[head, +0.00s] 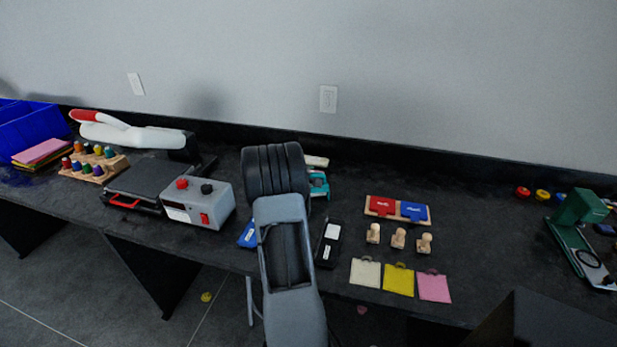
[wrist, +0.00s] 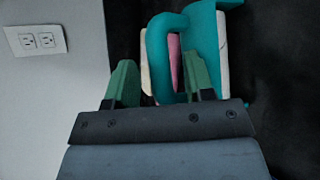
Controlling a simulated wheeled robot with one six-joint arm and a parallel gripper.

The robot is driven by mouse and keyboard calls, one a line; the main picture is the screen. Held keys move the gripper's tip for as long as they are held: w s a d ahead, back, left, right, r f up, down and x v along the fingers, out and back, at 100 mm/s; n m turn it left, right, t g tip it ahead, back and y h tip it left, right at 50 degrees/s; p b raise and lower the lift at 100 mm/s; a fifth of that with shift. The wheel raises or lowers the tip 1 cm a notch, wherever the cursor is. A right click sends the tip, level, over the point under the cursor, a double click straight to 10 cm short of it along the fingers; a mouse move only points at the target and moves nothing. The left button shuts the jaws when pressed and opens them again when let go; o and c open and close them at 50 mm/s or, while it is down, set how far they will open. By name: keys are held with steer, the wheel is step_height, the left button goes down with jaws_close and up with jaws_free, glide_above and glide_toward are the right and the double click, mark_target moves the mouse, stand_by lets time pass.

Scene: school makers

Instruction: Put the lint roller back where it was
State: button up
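I cannot identify the lint roller with certainty. A teal object with a looped part (wrist: 157,50) is in front of my gripper (wrist: 162,82) in the wrist view, with pale and pink parts beside and inside the loop. In the head view a teal object (head: 319,184) shows just right of my arm, partly hidden, with a cream piece (head: 316,161) behind it. My gripper's green fingers are spread apart, with part of the teal loop between or just beyond them. I cannot tell whether they touch it. The gripper is hidden behind my arm in the head view.
A heat press with a grey control box (head: 199,204) stands left of my arm. A black case (head: 328,243), a blue item (head: 248,234), a stamp-pad tray (head: 398,210), wooden stamps (head: 398,238) and coloured pouches (head: 398,279) lie nearby. The wall is close behind.

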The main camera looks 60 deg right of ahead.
steer(key=shift+r, duration=0.15)
steer(key=shift+w+a+r, duration=0.1)
steer(key=shift+a, duration=0.25)
steer(key=v, duration=1.2)
steer(key=s+a+m+t+y, duration=0.1)
steer(key=a+y, duration=0.3)
steer(key=a, duration=0.8)
steer(key=s+a+m+t+y, duration=0.1)
steer(key=s+a+y, duration=0.3)
steer(key=a, duration=0.9)
steer(key=s+a+m+t+y, duration=0.1)
steer(key=s+a+t+y, duration=0.2)
steer(key=a, duration=1)
steer(key=shift+r+y+b, duration=0.25)
steer(key=shift+y+b, duration=0.1)
steer(key=shift+y, duration=0.65)
steer(key=shift+d+r, duration=0.1)
